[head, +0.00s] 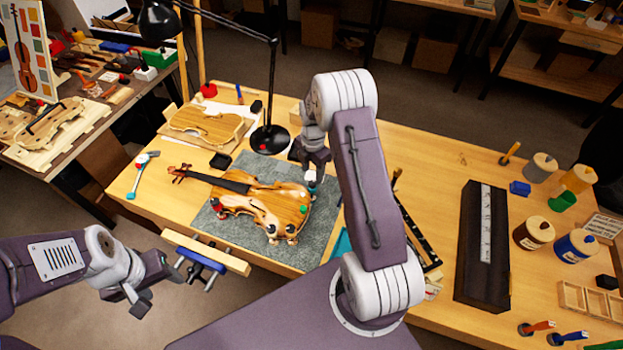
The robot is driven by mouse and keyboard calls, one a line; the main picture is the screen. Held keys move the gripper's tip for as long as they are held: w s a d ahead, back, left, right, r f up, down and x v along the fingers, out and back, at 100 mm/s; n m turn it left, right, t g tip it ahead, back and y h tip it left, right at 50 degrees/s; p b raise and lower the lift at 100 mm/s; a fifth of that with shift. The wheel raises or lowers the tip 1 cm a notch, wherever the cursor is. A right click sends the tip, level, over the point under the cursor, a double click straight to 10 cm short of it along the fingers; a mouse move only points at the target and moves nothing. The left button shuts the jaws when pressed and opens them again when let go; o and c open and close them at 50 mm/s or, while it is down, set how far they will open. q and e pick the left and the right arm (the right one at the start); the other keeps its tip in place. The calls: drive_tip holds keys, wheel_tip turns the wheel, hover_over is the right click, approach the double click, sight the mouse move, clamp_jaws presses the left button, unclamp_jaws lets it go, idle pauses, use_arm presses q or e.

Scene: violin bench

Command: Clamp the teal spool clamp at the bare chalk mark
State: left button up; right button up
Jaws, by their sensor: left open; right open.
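The violin (262,203) lies on a grey mat (240,238), its neck pointing left. A small teal piece (314,188), seemingly the teal spool clamp, shows at the violin's right end, just below my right gripper (311,172). The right gripper points down there with its jaws open; whether the teal piece is between the fingers or touches the violin is too small to tell. My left gripper (146,294) is open and empty, off the bench's front edge at the left. I cannot make out the bare chalk mark.
Red (217,209) and green (303,209) clamp parts and dark knobs sit along the violin's edge. A black lamp (270,138) stands behind it. A wooden bar with a blue vise (203,260) projects at the front left. A long dark case (485,245) lies right.

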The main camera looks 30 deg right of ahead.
sight(312, 183)
wheel_tip(312, 183, down, 5)
drive_tip(key=shift+w+d+f+p, duration=0.1)
drive_tip(key=shift+f+p, duration=0.1)
drive_tip(key=shift+p, duration=0.25)
clamp_jaws()
